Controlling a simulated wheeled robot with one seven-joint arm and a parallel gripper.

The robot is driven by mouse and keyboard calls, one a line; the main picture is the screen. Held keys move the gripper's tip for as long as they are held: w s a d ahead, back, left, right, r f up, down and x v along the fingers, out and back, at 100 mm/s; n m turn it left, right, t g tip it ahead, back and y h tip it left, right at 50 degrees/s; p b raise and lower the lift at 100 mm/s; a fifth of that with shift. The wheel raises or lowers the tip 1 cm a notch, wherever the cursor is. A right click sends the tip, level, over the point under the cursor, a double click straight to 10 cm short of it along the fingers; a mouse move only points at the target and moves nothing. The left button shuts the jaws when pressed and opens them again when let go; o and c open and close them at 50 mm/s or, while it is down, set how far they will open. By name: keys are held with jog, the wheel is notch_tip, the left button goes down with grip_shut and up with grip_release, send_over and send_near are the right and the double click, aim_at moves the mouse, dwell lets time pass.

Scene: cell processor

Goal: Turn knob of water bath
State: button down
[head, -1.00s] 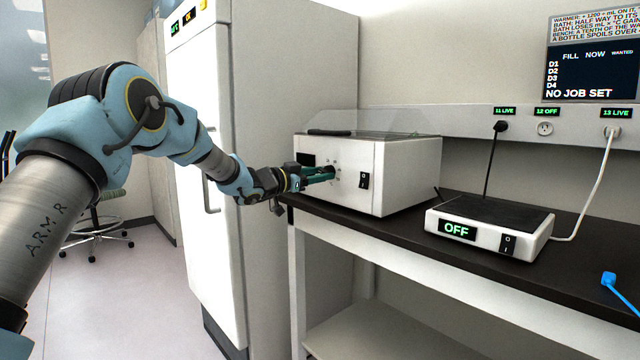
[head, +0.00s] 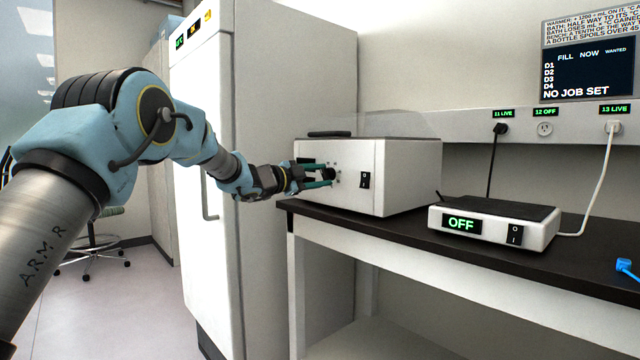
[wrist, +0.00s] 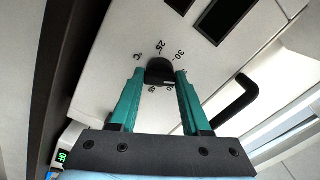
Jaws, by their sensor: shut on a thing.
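Printed marks including 25 and 30 surround the knob; the fingers hide part of the dial.
A white device reading OFF (head: 490,223) stands to the right on the dark bench (head: 410,232). Cables run to wall sockets behind. A tall white cabinet (head: 205,170) stands left of the bench. A blue object (head: 627,268) lies at the right edge.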

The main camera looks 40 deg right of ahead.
jog(key=shift+m, duration=0.4)
jog(key=shift+c, duration=1.8)
grip_release()
jog(key=a+b, duration=0.1)
jog(key=a, duration=0.9)
jog(key=shift+w+a+b, duration=0.3)
jog(key=shift+a+b, duration=0.1)
